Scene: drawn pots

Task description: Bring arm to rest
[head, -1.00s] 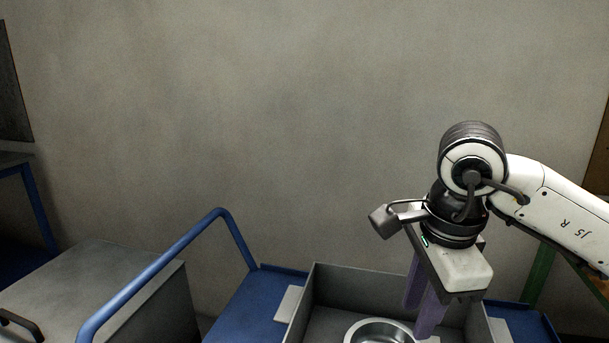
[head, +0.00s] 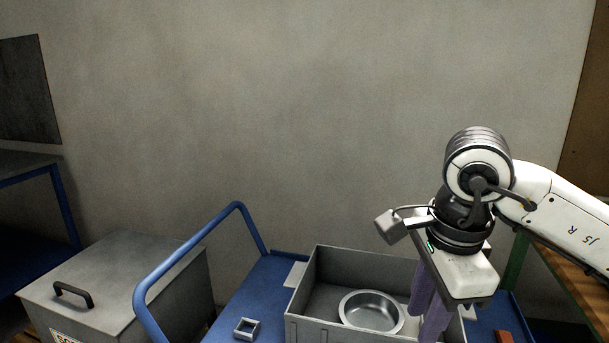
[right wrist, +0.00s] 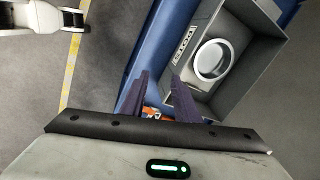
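My right gripper (head: 425,316) hangs with its purple fingers pointing down, in front of the right part of a grey bin (head: 300,300). In the right wrist view the two fingers of the right gripper (right wrist: 158,78) stand apart with nothing held between them. A round silver pot (head: 371,312) lies inside the bin, left of the fingers. It also shows in the right wrist view (right wrist: 211,61), beyond the fingers and clear of them. My left gripper is not in view.
The bin stands on a blue cart (head: 262,282) with a blue push rail (head: 190,250). A small square metal piece (head: 246,328) and a reddish block (head: 503,337) lie on the cart. A lidded grey box (head: 120,280) stands left. A wooden-topped table (head: 570,275) is at right.

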